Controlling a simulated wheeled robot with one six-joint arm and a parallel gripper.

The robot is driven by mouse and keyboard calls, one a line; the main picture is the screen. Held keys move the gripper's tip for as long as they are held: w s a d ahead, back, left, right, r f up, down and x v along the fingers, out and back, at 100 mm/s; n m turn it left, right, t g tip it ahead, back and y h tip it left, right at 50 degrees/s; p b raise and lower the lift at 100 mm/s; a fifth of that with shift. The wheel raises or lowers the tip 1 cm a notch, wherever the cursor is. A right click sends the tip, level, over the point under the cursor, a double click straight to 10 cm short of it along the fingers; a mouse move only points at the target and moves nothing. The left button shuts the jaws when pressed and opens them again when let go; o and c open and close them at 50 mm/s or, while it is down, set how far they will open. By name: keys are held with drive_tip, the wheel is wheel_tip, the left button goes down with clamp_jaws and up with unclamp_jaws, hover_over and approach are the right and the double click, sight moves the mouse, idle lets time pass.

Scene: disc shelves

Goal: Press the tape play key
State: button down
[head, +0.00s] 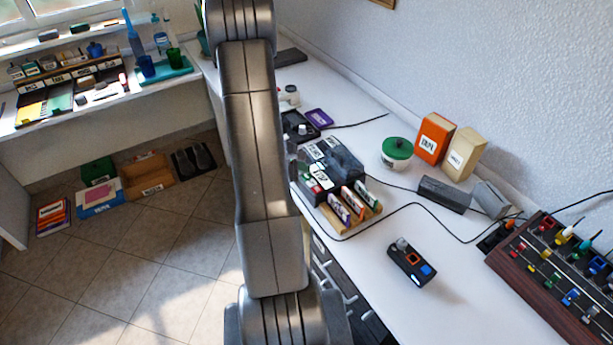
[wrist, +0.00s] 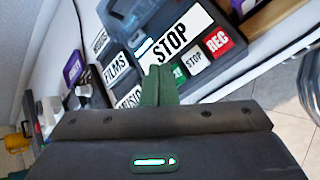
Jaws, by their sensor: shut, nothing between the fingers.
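In the wrist view my gripper (wrist: 160,72) is shut and empty, its two green fingertips together in front of the dark tape machine (wrist: 138,16). A green key (wrist: 179,72) shows just right of the fingertips, partly hidden by them. I cannot tell whether they touch it. Right of it are a white key marked STOP (wrist: 196,62) and a red key marked REC (wrist: 217,41). A large STOP label (wrist: 170,38) lies beyond the fingertips. In the head view the machine (head: 345,163) stands on the white counter, and my arm hides the gripper.
Labels FILMS (wrist: 116,70) and MUSIC are left of the fingertips. On the counter, a wooden rack (head: 352,205) of upright cases stands in front of the machine. A small dark box with coloured buttons (head: 411,262) lies nearer, and a green-lidded pot (head: 396,152) stands to the right.

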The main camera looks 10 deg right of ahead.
sight(303, 177)
drive_tip(key=shift+f+b, duration=0.85)
drive_tip(key=shift+b, duration=0.75)
idle(0.8)
drive_tip(key=shift+r, duration=0.85)
drive_tip(key=shift+r+p, duration=1.6)
drive_tip(key=shift+r, duration=0.95)
drive_tip(key=shift+f, duration=0.1)
